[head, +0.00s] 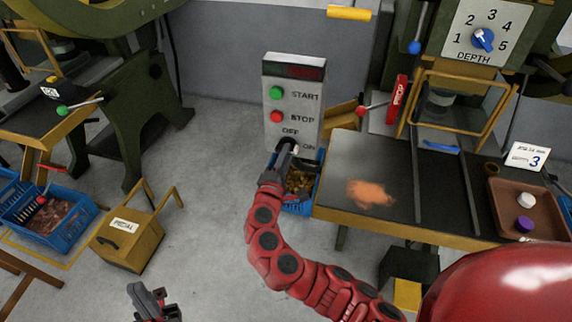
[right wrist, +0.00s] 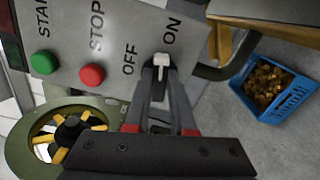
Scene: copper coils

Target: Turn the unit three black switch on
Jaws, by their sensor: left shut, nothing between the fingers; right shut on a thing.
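A grey control panel (head: 292,75) stands at the middle of the head view, with OFF and ON lettering at its lower end. A switch lever (right wrist: 162,61) with a pale tip shows between the OFF and ON labels in the right wrist view; I see no black on it. My right gripper (head: 287,150) is shut on the lever, a finger on each side, hiding its base. I cannot tell its set position. My left gripper (head: 152,298) is shut and empty, low in the head view, far from the panel.
The panel also carries a green START button (head: 276,93) and a red STOP button (head: 276,116). A blue crate (right wrist: 270,88) of brass-coloured pieces is below it. A machine table (head: 352,205) with a number 3 card (head: 526,157) is on the right; a yellow pedal box (head: 130,240) is left.

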